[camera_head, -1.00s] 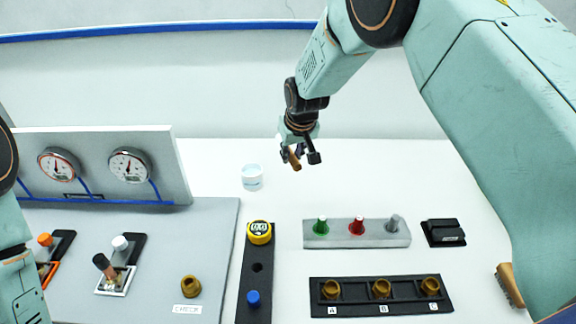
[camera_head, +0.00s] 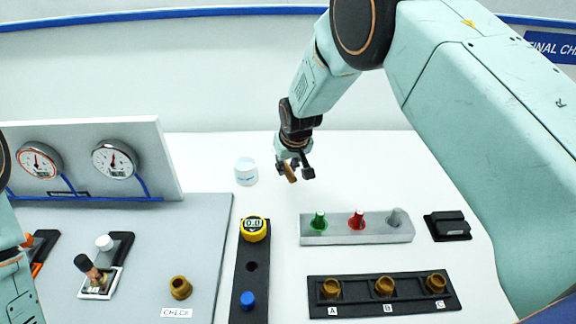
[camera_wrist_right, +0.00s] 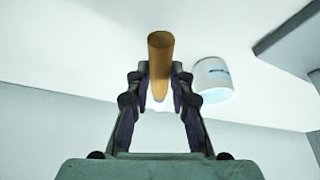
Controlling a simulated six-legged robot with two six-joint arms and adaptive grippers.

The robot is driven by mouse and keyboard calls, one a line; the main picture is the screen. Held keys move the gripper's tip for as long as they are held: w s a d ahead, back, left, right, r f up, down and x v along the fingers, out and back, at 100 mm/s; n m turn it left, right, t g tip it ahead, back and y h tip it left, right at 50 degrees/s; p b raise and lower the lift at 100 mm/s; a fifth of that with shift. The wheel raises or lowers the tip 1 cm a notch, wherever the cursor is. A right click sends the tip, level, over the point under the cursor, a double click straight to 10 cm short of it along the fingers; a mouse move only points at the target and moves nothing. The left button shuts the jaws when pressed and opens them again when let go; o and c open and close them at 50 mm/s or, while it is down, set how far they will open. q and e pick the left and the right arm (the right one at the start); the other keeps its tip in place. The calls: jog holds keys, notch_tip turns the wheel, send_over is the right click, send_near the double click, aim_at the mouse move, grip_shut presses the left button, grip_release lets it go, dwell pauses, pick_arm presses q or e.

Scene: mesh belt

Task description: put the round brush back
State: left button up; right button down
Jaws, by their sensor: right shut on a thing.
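My right gripper (camera_head: 294,168) hangs above the white table, to the right of the white cup. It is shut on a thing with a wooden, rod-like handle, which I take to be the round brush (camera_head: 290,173). In the right wrist view the handle of the round brush (camera_wrist_right: 160,55) stands between the two fingers, its round end toward the camera. Its bristles cannot be made out. My left arm shows at the left edge, but its gripper is out of view.
A white cup (camera_head: 246,172) stands near the gripper. A black strip (camera_head: 251,285) holds a yellow gauge (camera_head: 254,229) and a blue knob (camera_head: 248,299), with an empty hole between. A grey block (camera_head: 356,236) carries coloured pegs. A black rack (camera_head: 325,311) holds brass fittings.

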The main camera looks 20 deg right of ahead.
aim_at(287, 191)
jog(key=shift+w+a+f+b, duration=0.15)
jog(key=shift+f+b, duration=0.35)
jog(key=shift+f, duration=0.35)
jog(key=shift+s+f+b, duration=0.45)
jog(key=shift+f+b, duration=0.4)
jog(key=shift+b+x, duration=0.5)
jog(key=shift+x, duration=0.3)
jog(key=shift+w+f, duration=0.1)
jog(key=shift+f, duration=0.3)
jog(key=shift+s+r, duration=0.25)
jog(key=shift+s, duration=0.05)
jog(key=c, duration=1.5)
grip_release()
jog(key=o, duration=0.4)
jog(key=shift+w+f, duration=0.2)
jog(key=shift+w, duration=0.05)
jog(key=shift+s+r, duration=0.25)
jog(key=shift+r, duration=0.05)
jog(key=v, duration=1)
jog(key=shift+s+r, duration=0.15)
jog(key=shift+r, duration=0.1)
jog(key=shift+s+r, duration=0.1)
jog(key=shift+r, duration=0.3)
jog(key=shift+s+r, duration=0.1)
